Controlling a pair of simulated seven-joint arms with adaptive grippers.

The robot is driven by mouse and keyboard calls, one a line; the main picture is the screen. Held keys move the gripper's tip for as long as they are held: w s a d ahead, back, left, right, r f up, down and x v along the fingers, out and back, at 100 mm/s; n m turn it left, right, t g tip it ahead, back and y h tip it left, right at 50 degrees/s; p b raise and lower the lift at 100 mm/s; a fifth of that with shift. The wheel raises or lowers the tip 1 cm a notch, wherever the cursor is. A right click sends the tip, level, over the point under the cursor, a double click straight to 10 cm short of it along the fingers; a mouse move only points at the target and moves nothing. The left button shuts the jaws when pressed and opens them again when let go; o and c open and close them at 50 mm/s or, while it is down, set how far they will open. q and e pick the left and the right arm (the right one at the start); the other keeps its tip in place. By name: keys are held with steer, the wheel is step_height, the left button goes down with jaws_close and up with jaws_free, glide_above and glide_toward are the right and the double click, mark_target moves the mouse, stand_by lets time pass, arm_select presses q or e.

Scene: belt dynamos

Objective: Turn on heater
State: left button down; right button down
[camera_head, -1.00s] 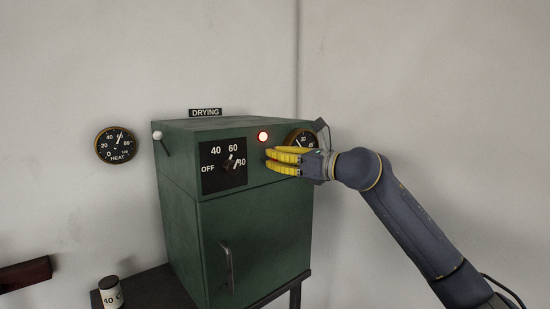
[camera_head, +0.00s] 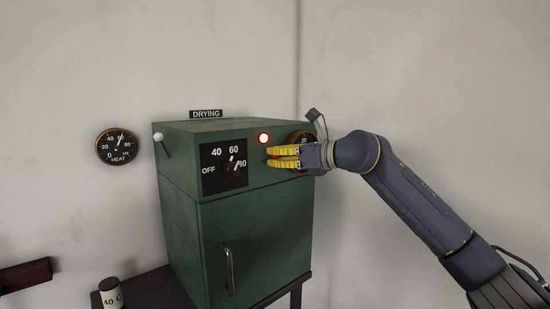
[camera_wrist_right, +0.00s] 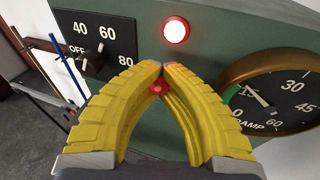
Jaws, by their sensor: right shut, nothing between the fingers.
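The heater is a green cabinet (camera_head: 255,235) with a handled door, standing against the wall. The plate (camera_wrist_right: 105,40) also shows in the right wrist view. A round lamp (camera_head: 263,138) glows red; in the wrist view the lamp (camera_wrist_right: 176,30) sits above my fingertips. My right gripper (camera_head: 268,157) has yellow fingers shut with tips together, right of the dial plate and below the lamp. A small red piece (camera_wrist_right: 157,88) shows at the fingertips. My left gripper is out of view.
A round gauge (camera_wrist_right: 275,90) marked AMP is right of my fingers, partly hidden in the head view. A HEAT gauge (camera_head: 117,146) hangs on the wall at left. A white-tipped lever (camera_head: 158,136) is on the cabinet's left side. A jar (camera_head: 110,292) stands at lower left.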

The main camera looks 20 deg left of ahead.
steer(key=shift+r, duration=0.25)
steer(key=c, duration=1.3)
jaws_free()
steer(key=shift+f, duration=0.15)
steer(key=shift+d, duration=0.15)
steer(key=v, duration=1.1)
steer(key=shift+s+d, duration=0.15)
steer(key=shift+d, duration=0.25)
